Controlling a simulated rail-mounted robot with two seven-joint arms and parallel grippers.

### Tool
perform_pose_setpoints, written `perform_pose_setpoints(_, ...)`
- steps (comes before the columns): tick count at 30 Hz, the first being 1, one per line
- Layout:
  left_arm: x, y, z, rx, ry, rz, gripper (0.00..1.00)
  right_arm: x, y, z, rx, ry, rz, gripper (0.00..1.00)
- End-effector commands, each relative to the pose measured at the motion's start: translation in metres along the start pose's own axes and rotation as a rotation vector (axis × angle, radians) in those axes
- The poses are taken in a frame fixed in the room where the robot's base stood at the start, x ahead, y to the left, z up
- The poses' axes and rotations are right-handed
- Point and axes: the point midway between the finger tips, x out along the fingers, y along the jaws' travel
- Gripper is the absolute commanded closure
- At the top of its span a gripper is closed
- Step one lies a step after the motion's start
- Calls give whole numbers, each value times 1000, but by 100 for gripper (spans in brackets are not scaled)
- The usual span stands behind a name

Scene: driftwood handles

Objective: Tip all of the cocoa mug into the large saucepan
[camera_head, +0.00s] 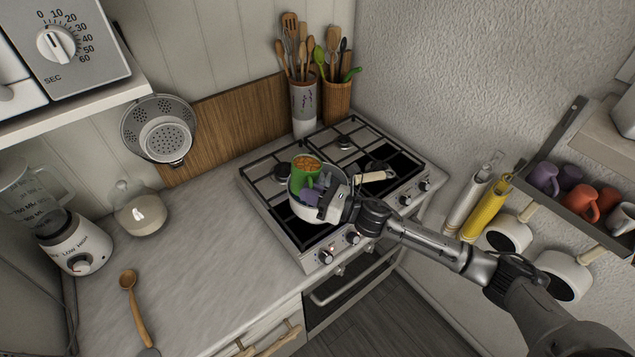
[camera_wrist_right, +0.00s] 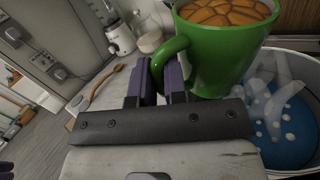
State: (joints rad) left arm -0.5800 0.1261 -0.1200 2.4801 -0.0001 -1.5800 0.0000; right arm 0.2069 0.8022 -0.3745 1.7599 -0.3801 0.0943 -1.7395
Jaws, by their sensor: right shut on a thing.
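The green cocoa mug (camera_head: 299,179) is upright above the large saucepan, full of orange-brown contents with a cracked-looking surface. In the right wrist view the mug (camera_wrist_right: 225,58) is at the upper right, its handle between my finger pads. My right gripper (camera_head: 317,190) is shut on that handle; in the wrist view its purple pads (camera_wrist_right: 162,80) show. The pale saucepan (camera_head: 303,213) sits on the stove, partly hidden by mug and gripper. In the wrist view it holds something blue with white dots (camera_wrist_right: 268,112). My left gripper is not in view.
The stove (camera_head: 265,195) has black grates and front knobs. Utensil holders (camera_head: 304,105) stand behind it. A blender (camera_head: 75,245), a glass jar (camera_head: 140,212) and a wooden spoon (camera_head: 133,305) are on the left counter. Cups and pans hang at right. The counter's middle is clear.

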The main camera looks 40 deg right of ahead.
Motion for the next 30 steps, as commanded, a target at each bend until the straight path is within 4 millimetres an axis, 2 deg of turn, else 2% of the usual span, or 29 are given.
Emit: perform_pose_setpoints(30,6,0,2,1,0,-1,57,0,1,1,54,-30,1,100)
